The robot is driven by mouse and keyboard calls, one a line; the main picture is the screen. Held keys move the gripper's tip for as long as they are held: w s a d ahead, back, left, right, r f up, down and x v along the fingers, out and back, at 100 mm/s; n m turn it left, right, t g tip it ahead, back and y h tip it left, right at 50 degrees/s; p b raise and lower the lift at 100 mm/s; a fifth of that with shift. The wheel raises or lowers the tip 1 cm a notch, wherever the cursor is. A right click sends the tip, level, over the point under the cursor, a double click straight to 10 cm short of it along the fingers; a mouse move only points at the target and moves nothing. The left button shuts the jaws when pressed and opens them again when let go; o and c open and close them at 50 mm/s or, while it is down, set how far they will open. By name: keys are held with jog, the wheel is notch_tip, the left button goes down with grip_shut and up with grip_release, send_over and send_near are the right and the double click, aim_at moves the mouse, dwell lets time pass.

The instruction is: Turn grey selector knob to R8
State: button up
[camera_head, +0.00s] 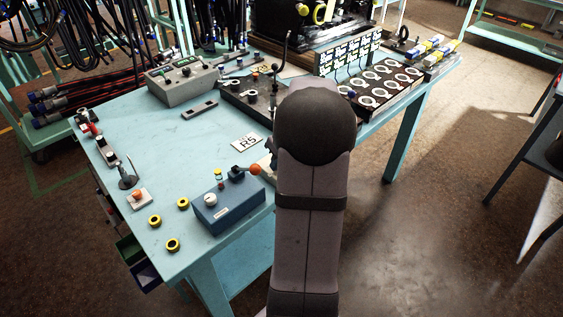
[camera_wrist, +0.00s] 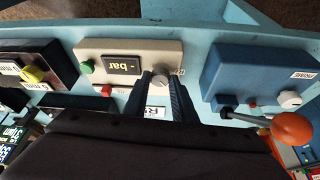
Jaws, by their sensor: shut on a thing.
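The grey selector knob (camera_wrist: 160,81) sits at the right end of a beige box (camera_wrist: 128,49) in the wrist view. The two dark fingers of my gripper (camera_wrist: 161,76) stand on either side of the knob and are shut on it. The knob's pointer and the small marking beside it are too small to read. In the head view my arm hides the gripper and knob, and only a sliver of the beige box (camera_head: 265,163) shows.
The beige box also has a "- bar" display (camera_wrist: 123,65) and a green button (camera_wrist: 87,67). A blue box (camera_head: 230,207) with an orange-ball lever (camera_head: 256,169) stands close by. An R5 card (camera_head: 247,142) lies on the turquoise table (camera_head: 180,150).

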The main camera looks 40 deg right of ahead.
jog(key=shift+m+h, duration=0.3)
jog(key=shift+m, duration=0.3)
jog(key=o, duration=1)
jog(key=shift+a, duration=0.1)
jog(key=shift+o, duration=0.2)
jog(key=shift+r, duration=0.1)
jog(key=b+v, duration=0.1)
jog(key=v, duration=0.6)
jog(key=shift+b, duration=0.3)
jog(key=shift+r+m, duration=0.1)
jog(key=shift+m, duration=0.2)
